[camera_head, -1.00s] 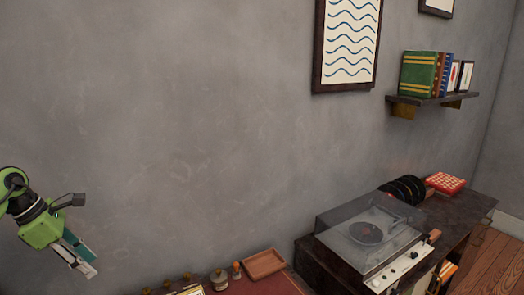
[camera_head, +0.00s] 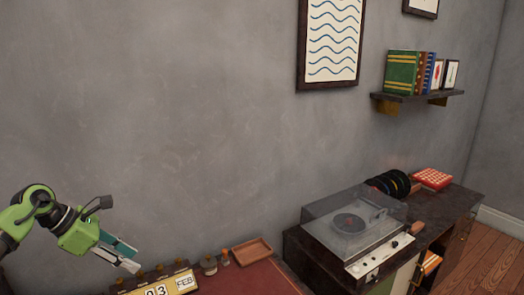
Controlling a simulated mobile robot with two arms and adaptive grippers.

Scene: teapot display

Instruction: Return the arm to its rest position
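My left arm comes in from the left edge, with green and black links in front of the grey wall. My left gripper (camera_head: 124,256) points down and to the right, just above and to the left of the calendar (camera_head: 157,291). Its two fingers, one teal and one pale grey at the tip, show apart, with nothing seen between them. Whether it touches the calendar I cannot tell, but it appears clear of it. My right gripper is not in view.
A red-topped surface (camera_head: 262,281) holds a wooden tray (camera_head: 252,252) and a small pot (camera_head: 209,265). A turntable with a clear lid (camera_head: 355,222) stands on a dark cabinet to the right. A shelf (camera_head: 418,98) with books juts from the wall. The middle wall area is clear.

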